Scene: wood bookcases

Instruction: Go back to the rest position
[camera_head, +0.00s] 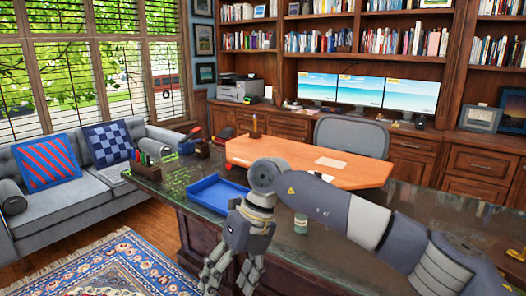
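My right arm comes in from the right side and bends down at an elbow above the dark desk (330,252). My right gripper (229,284) hangs pointing down in front of the desk's near edge, above the floor. Its two fingers are apart, and nothing shows between them. My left gripper is not in view.
A blue tray (212,197) lies on the desk behind my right gripper. A small jar (301,223) stands by my forearm. Pen holders (150,160) stand at the desk's left end. A grey sofa (75,205) and patterned rug (105,270) are left, with open floor there.

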